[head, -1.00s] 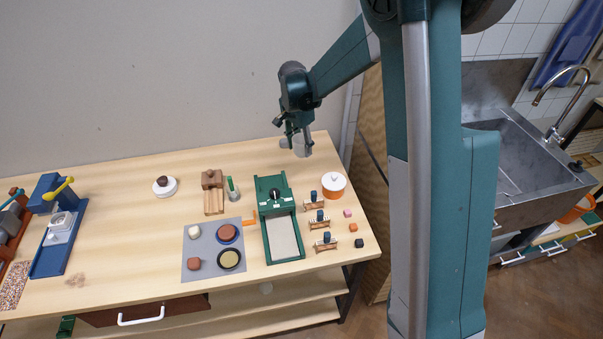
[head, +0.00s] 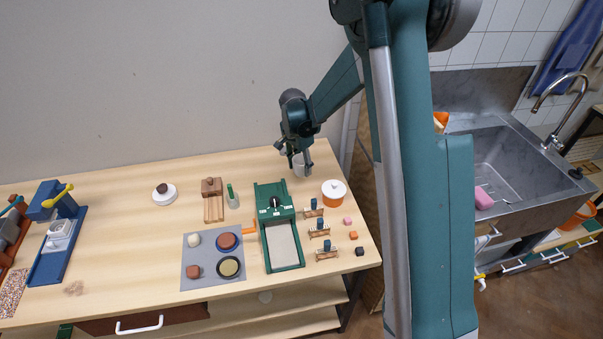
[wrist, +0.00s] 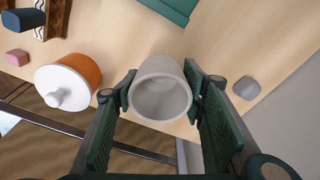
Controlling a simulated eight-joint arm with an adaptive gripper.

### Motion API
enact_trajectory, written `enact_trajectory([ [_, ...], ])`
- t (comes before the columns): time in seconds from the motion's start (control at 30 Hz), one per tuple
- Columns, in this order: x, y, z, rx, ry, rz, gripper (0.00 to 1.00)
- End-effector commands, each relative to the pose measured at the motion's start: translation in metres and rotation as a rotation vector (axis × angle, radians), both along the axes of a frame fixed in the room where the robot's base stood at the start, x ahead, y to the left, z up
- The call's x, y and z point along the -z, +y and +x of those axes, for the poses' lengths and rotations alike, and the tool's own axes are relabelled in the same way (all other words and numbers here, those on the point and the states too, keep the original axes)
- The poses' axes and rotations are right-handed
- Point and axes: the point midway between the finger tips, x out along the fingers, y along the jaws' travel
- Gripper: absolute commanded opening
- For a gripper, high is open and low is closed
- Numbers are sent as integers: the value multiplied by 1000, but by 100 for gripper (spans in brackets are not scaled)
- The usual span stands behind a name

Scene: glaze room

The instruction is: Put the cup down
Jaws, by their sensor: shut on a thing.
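A pale grey cup (wrist: 160,90) sits between the two green fingers of my gripper (wrist: 158,82) in the wrist view, its open mouth facing the camera. The fingers are shut on its sides. In the head view my gripper (head: 299,153) is over the back right corner of the wooden table (head: 130,232), with the cup (head: 299,170) below it, partly hidden by the fingers. I cannot tell whether the cup's base touches the table.
An orange pot with a white lid (head: 333,192) stands close in front of the cup, also visible in the wrist view (wrist: 68,85). A green tray device (head: 283,243) lies left of it. A small grey rounded thing (wrist: 247,88) is near the gripper.

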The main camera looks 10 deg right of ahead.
Motion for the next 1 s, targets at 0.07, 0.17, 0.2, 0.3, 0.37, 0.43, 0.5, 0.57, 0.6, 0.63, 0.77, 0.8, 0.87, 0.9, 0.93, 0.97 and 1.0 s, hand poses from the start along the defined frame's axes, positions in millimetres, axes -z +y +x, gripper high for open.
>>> enact_trajectory([
  [0.07, 2, 0, 0, 0, 0, 0, 27],
  [0.17, 9, 0, 0, 0, 0, 0, 27],
  [0.2, 13, 0, 0, 0, 0, 0, 27],
  [0.3, 24, 0, 0, 0, 0, 0, 27],
  [0.37, 29, 0, 0, 0, 0, 0, 27],
  [0.43, 34, 0, 0, 0, 0, 0, 27],
  [0.5, 37, 0, 0, 0, 0, 0, 27],
  [0.57, 38, 0, 0, 0, 0, 0, 27],
  [0.6, 38, 0, 0, 0, 0, 0, 27],
  [0.63, 37, 0, 0, 0, 0, 0, 27],
  [0.77, 37, 0, 0, 0, 0, 0, 27],
  [0.8, 38, 0, 0, 0, 0, 0, 27],
  [0.87, 39, 0, 0, 0, 0, 0, 27],
  [0.9, 40, 0, 0, 0, 0, 0, 27],
  [0.93, 41, 0, 0, 0, 0, 0, 27],
  [0.97, 41, 0, 0, 0, 0, 0, 27],
  [1.0, 41, 0, 0, 0, 0, 0, 43],
])
